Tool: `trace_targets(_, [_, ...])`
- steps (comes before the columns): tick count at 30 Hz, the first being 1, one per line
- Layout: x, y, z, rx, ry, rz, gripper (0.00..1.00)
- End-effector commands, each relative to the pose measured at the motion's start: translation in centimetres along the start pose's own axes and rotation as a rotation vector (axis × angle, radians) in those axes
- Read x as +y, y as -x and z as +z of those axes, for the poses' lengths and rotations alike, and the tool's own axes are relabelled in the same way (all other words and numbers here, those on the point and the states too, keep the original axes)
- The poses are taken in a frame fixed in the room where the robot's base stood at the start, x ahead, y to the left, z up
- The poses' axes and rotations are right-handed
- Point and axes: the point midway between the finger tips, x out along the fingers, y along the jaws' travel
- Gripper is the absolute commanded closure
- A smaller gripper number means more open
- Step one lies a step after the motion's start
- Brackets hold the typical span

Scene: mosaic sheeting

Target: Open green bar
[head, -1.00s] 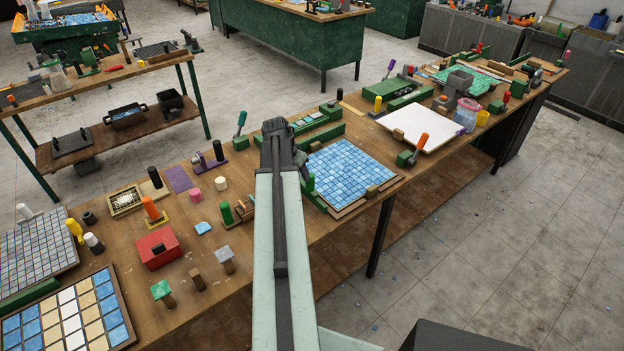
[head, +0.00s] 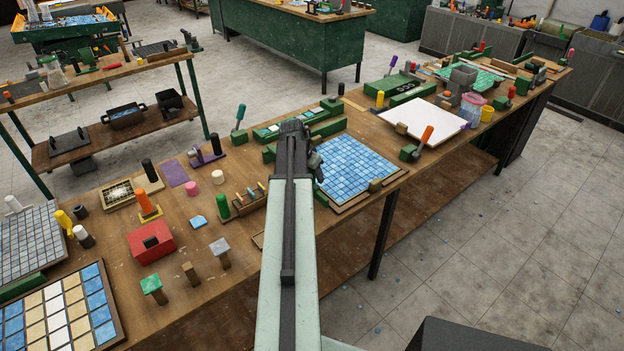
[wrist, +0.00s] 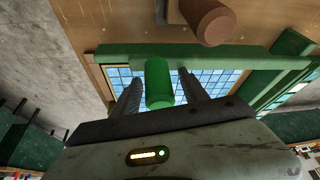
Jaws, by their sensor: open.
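In the wrist view, a green bar (wrist: 225,53) runs across the frame above a blue mosaic sheet (wrist: 122,76). A green cylindrical handle (wrist: 158,88) projects from it. My gripper (wrist: 158,75) is open, with one dark finger on each side of the handle; I cannot tell whether either finger touches it. In the head view, my gripper (head: 293,132) is over the left edge of the blue mosaic sheet (head: 355,172). There my arm hides most of the bar and its handle.
A brown cylinder (wrist: 207,20) stands close to the bar in the wrist view. In the head view, a rack of small tools (head: 248,201) and a red box (head: 151,242) lie left of my arm. A white board (head: 425,121) with an orange-handled clamp (head: 418,143) is at right.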

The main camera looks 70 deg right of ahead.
Motion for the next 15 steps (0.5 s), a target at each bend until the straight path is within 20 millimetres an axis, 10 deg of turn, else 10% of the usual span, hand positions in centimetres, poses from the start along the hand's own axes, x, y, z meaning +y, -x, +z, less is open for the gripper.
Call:
trace_targets(3, [0.01,0.13,-0.04,0.0,0.0,0.0,0.51])
trace_targets(9, [0.01,0.13,-0.05,0.0,0.0,-0.001,1.0])
trace_targets(15, [-0.01,0.13,-0.06,0.0,0.0,-0.001,1.0])
